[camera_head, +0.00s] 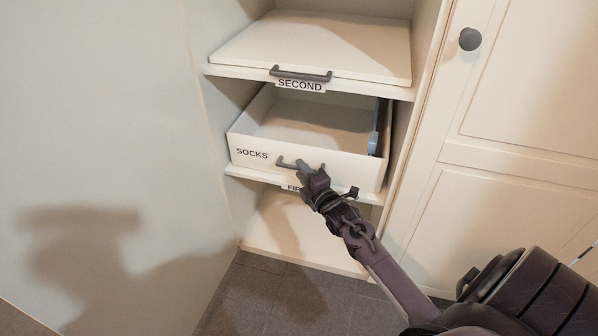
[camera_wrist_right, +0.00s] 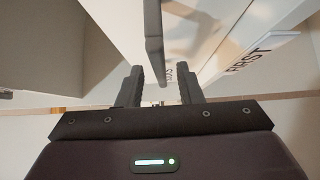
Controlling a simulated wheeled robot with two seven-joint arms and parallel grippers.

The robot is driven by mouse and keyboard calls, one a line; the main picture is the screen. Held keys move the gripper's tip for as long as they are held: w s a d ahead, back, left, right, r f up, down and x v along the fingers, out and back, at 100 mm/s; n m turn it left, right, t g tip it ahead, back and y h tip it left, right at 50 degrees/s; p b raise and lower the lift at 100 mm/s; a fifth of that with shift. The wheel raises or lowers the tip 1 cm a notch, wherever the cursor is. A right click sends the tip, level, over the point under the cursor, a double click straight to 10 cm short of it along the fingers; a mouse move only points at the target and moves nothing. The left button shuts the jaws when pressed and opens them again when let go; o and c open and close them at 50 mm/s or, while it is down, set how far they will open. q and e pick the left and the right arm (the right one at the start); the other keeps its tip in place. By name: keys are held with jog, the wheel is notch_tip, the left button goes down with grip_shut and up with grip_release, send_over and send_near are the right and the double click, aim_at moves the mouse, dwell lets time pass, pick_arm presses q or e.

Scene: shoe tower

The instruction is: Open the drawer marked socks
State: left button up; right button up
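The white, open-topped drawer marked SOCKS (camera_head: 252,154) sits on the shelf marked FIRST in the head view. Its dark bar handle (camera_head: 287,163) is on the front face. My right gripper (camera_head: 303,167) is at this handle, with its fingertips hiding the handle's right part. In the right wrist view the gripper (camera_wrist_right: 161,88) has its fingers apart. The dark handle (camera_wrist_right: 153,38) shows just ahead of the gap between them, nearer the left finger. I cannot tell whether the fingers touch the handle. My left gripper is out of view.
A shelf marked SECOND (camera_head: 240,50) with a dark handle (camera_head: 300,75) is above the drawer. A bluish item (camera_head: 374,142) is at the drawer's right side. A closed cabinet door with a round knob (camera_head: 471,39) is on the right. The floor (camera_head: 270,300) in front looks clear.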

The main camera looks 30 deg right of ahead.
jog(key=shift+w, duration=1.15)
grip_shut()
